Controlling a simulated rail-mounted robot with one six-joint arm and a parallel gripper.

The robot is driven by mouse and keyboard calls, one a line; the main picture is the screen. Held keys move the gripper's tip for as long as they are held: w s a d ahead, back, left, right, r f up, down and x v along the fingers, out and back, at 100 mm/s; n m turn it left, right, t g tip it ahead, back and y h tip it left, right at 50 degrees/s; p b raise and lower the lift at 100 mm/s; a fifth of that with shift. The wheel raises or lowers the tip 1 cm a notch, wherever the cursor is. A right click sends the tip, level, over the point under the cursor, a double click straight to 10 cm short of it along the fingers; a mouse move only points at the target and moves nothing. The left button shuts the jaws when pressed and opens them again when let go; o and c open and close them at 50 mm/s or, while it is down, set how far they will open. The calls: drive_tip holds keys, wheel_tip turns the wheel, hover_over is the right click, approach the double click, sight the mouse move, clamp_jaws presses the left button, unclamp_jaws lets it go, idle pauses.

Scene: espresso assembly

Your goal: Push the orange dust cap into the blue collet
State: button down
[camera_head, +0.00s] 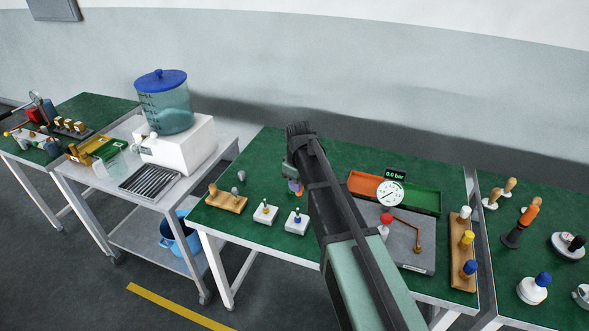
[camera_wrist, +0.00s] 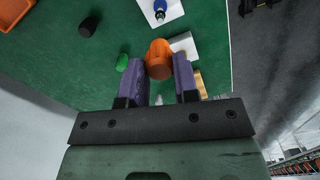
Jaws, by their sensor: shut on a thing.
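An orange dust cap (camera_wrist: 158,52) is held between the purple finger pads of my gripper (camera_wrist: 158,70) in the wrist view. In the head view my gripper (camera_head: 294,187) hangs over the green table, behind the white blocks; the cap is barely visible there. The blue collet (camera_head: 297,217) stands upright on a small white block (camera_head: 296,226), in front of my gripper. In the wrist view the blue collet (camera_wrist: 160,12) is at the top edge, apart from the cap. The cap's far end is only partly visible.
A white block with a yellow collet (camera_head: 265,213) and a wooden rack (camera_head: 227,202) stand to the left. Loose green (camera_wrist: 122,63) and black (camera_wrist: 88,27) pieces lie on the table. A gauge (camera_head: 390,193) and an orange tray (camera_head: 363,186) are at the right.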

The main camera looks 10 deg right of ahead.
sight(298, 196)
drive_tip(key=shift+w+a+f, duration=0.1)
drive_tip(key=shift+a+f, duration=0.05)
drive_tip(key=shift+f, duration=0.15)
wheel_tip(298, 196, down, 5)
drive_tip(key=b, duration=0.5)
drive_tip(key=shift+f+b, duration=0.15)
drive_tip(key=shift+b, duration=0.25)
drive_tip(key=c, duration=1.5)
unclamp_jaws()
clamp_jaws()
drive_tip(key=shift+f, duration=0.25)
drive_tip(key=shift+f+b, duration=1.2)
drive_tip(key=shift+b, duration=0.25)
